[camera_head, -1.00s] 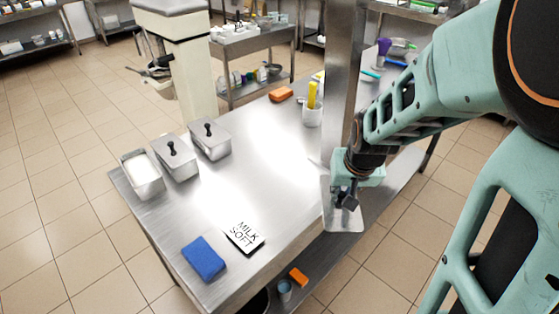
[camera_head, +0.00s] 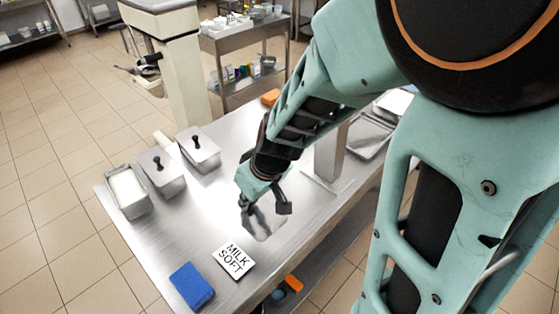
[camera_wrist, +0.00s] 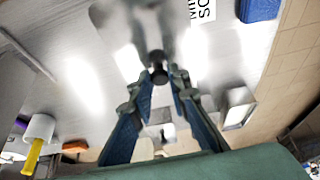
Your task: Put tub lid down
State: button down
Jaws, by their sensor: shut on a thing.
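My gripper (camera_head: 264,207) is shut on the black knob of a shiny metal tub lid (camera_head: 266,227). The lid hangs below the fingers over the steel table (camera_head: 165,245); its gap to the top is hard to judge. In the wrist view the knob (camera_wrist: 158,72) sits between my fingertips, and the lid blends with the reflective table. An open metal tub (camera_head: 128,193) with white contents stands at the table's left edge. Two tubs with black-knobbed lids, a nearer one (camera_head: 163,172) and a farther one (camera_head: 199,150), stand beside it.
A white MILK SOFT card (camera_head: 234,258) and a blue sponge (camera_head: 191,286) lie at the near end of the table. An orange block (camera_head: 270,97) lies at the far end. A metal post (camera_head: 330,150) stands right of my arm. The table between tubs and gripper is clear.

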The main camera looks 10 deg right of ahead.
jog(key=shift+d+f+b, duration=0.15)
jog(key=shift+f+b, duration=0.1)
jog(key=shift+b, duration=0.05)
jog(key=w+d+f+b, duration=0.1)
jog(key=d+f+b, duration=0.1)
jog(key=d+f, duration=0.1)
jog(key=w+d+f+b, duration=0.2)
jog(key=d+b, duration=0.1)
jog(key=d, duration=0.1)
jog(key=w+d+f+b, duration=0.2)
jog(key=d+f+b, duration=0.1)
jog(key=d, duration=0.1)
jog(key=shift+d+f, duration=0.3)
jog(key=shift+f, duration=0.05)
jog(key=shift+w+d+f+b, duration=0.15)
jog(key=shift+f+b, duration=0.1)
jog(key=shift+b, duration=0.15)
jog(key=shift+d+f+b, duration=0.2)
jog(key=shift+f+b, duration=0.9)
jog(key=shift+f, duration=0.55)
jog(key=shift+f, duration=0.15)
jog(key=c, duration=1.8)
grip_release()
jog(key=shift+c, duration=0.2)
